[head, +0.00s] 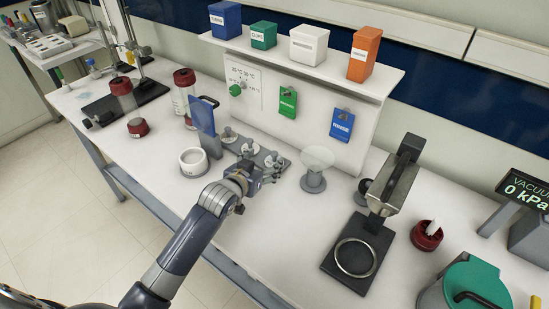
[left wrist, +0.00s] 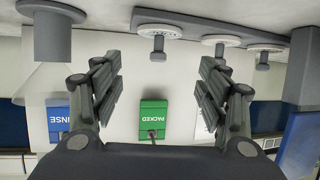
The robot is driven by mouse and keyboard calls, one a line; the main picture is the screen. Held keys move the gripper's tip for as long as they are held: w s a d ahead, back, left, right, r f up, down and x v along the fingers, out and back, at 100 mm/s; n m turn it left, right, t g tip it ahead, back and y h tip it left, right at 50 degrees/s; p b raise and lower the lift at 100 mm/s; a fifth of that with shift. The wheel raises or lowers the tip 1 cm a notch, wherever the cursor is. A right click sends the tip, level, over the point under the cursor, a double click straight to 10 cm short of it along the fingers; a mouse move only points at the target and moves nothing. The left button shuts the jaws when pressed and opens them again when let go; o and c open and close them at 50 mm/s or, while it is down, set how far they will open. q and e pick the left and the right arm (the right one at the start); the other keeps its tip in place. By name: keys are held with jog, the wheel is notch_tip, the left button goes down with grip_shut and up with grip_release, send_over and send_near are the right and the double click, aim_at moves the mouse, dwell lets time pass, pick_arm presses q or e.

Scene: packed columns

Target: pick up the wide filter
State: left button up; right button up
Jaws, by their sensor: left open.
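My left gripper (head: 266,177) is at the rack's front side. Its fingers (left wrist: 158,68) are apart with nothing between them, and the nearest filter lies just past the fingertips. My right gripper is out of view.
A clear funnel (head: 317,157) on a grey stand is close right of the rack. A blue panel (head: 202,116) and a white round dish (head: 193,161) stand to its left. A black press-like stand (head: 357,256) is further right.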

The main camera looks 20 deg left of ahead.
aim_at(273, 157)
pick_arm(q)
jog(key=shift+x, duration=1.25)
jog(key=shift+w+d+f, duration=0.15)
jog(key=shift+w, duration=0.2)
jog(key=shift+w+d+f+p, duration=0.15)
jog(key=shift+w+p, duration=0.3)
jog(key=shift+w, duration=0.25)
jog(key=x, duration=0.3)
jog(key=shift+f, duration=0.15)
jog(key=shift+w+f, duration=0.1)
jog(key=shift+w, duration=0.05)
jog(key=c, duration=1.6)
jog(key=shift+f, duration=0.1)
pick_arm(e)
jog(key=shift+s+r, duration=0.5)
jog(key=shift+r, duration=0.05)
